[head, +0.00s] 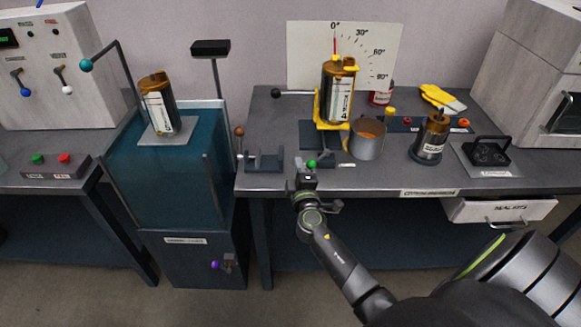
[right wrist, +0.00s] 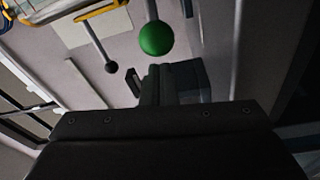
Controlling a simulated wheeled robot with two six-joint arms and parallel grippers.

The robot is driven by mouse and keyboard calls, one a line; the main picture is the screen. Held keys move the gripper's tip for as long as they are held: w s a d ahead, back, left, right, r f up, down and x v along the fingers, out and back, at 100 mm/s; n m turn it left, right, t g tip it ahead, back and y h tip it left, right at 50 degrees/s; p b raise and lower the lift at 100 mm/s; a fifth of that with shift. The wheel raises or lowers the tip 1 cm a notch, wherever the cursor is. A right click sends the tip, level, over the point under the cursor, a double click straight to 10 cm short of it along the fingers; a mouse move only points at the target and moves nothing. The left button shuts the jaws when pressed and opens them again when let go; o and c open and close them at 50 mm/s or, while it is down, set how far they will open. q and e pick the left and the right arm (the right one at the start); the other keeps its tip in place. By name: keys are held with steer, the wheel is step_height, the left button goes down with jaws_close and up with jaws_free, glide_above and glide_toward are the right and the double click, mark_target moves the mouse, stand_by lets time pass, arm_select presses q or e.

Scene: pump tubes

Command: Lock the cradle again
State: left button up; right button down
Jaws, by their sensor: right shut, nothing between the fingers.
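The yellow cradle (head: 318,108) stands on the middle bench and holds a brown pump tube (head: 338,92) with a white label. The tube is nearly upright, before a white angle board (head: 300,55). A green knob (head: 311,163) is low in front of the cradle; in the right wrist view a green knob (right wrist: 156,38) sits on a grey rod. My right gripper (head: 306,178) is shut and empty, just below and beside the green knob; I cannot tell whether it touches. Its fingers show in the right wrist view (right wrist: 172,82). My left gripper is out of view.
A black-knobbed lever (head: 277,93) sticks out left of the cradle. A metal cup (head: 367,138), another tube (head: 431,138) and a black-handled block (head: 486,151) stand to the right. A teal tank (head: 165,175) with a tube on top is at left.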

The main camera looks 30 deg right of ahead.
steer(key=shift+s+d+f, duration=0.1)
steer(key=shift+s+d, duration=0.25)
steer(key=shift+s, duration=0.05)
steer(key=shift+s, duration=0.1)
steer(key=shift+s+d+n+y, duration=0.1)
steer(key=shift+s+n+y, duration=0.1)
steer(key=shift+n+y, duration=0.3)
steer(key=shift+s+t, duration=0.1)
steer(key=shift+t, duration=0.2)
